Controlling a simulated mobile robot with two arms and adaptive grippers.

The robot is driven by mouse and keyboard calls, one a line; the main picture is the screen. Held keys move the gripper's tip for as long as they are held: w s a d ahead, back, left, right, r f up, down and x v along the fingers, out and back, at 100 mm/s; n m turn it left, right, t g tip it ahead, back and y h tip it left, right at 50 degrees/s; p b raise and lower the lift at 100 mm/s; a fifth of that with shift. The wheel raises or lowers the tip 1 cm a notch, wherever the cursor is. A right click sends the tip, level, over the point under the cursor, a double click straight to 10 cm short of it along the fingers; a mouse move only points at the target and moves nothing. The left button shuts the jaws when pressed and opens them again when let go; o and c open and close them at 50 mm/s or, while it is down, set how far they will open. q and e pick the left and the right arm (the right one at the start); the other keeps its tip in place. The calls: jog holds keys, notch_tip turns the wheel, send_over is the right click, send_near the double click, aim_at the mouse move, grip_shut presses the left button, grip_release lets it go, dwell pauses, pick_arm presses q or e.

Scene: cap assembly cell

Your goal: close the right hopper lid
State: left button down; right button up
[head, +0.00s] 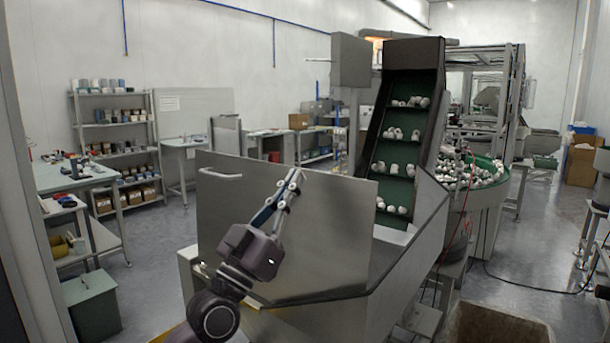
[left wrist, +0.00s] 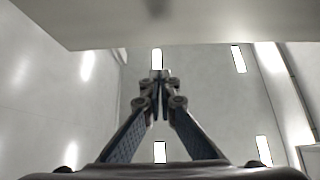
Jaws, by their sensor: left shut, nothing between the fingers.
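A flat steel lid panel (head: 330,225) stands raised and nearly upright on the hopper (head: 405,265), with a pale handle (head: 220,174) near its upper left corner. I see one raised panel and cannot tell whether a second lid lies behind it. My left gripper (head: 295,177) is shut and empty, pointing up in front of the panel near its top edge. I cannot tell whether it touches the panel. In the left wrist view the fingertips (left wrist: 158,80) meet, below a smooth grey surface (left wrist: 200,25) across the top. My right gripper is out of view.
A green cleated conveyor (head: 397,150) carrying white caps rises out of the hopper. A round green feeder (head: 487,175) with caps stands to its right. Shelves (head: 115,122) and workbenches stand at the left. Open floor (head: 160,240) lies left of the hopper.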

pick_arm(q)
jog(key=shift+w+d+f, duration=0.15)
jog(key=shift+w+d, duration=0.4)
jog(key=shift+w, duration=0.25)
jog(key=shift+w+d+f, duration=0.1)
jog(key=shift+w+d, duration=0.45)
jog(key=shift+w, duration=0.2)
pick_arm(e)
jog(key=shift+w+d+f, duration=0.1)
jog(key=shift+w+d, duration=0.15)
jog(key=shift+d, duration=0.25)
